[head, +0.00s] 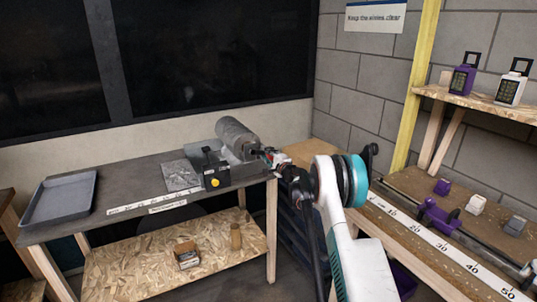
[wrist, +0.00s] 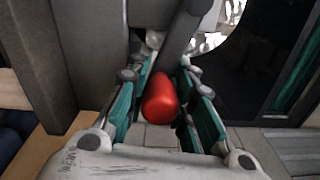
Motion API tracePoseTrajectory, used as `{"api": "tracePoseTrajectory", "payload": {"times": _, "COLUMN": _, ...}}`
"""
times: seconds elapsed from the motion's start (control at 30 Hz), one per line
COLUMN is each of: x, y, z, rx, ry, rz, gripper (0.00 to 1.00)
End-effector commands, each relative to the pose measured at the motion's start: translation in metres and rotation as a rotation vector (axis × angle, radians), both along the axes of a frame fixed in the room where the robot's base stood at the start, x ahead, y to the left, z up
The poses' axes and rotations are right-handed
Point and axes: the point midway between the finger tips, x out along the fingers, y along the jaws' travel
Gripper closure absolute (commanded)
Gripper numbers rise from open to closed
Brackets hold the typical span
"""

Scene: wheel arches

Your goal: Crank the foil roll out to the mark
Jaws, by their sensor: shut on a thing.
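The foil roll (head: 236,135) is a grey cylinder mounted at the right end of the workbench. A crinkled sheet of foil (head: 180,176) lies on the bench to its left. A white scale strip (head: 140,203) runs along the bench's front; its figures are too small to read. My gripper (head: 270,156) is at the right side of the roll's mount. In the wrist view, it is shut on a red crank knob (wrist: 160,98), which sits between the teal finger pads. A dark grey bar (wrist: 178,38) passes just beyond the knob.
A grey tray (head: 60,199) lies at the bench's left end. The lower shelf (head: 130,268) holds a small box and a cylinder. A ruled bench (head: 465,263) stands at right.

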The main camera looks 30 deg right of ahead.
Motion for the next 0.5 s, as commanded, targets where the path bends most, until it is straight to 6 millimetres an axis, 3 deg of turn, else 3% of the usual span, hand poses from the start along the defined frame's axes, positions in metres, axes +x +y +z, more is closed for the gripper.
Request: {"api": "tracePoseTrajectory", "payload": {"times": 0.5, "x": -0.0014, "y": 0.0005, "z": -0.006, "rx": 0.04, "ry": 0.003, "rz": -0.001, "gripper": 1.0}}
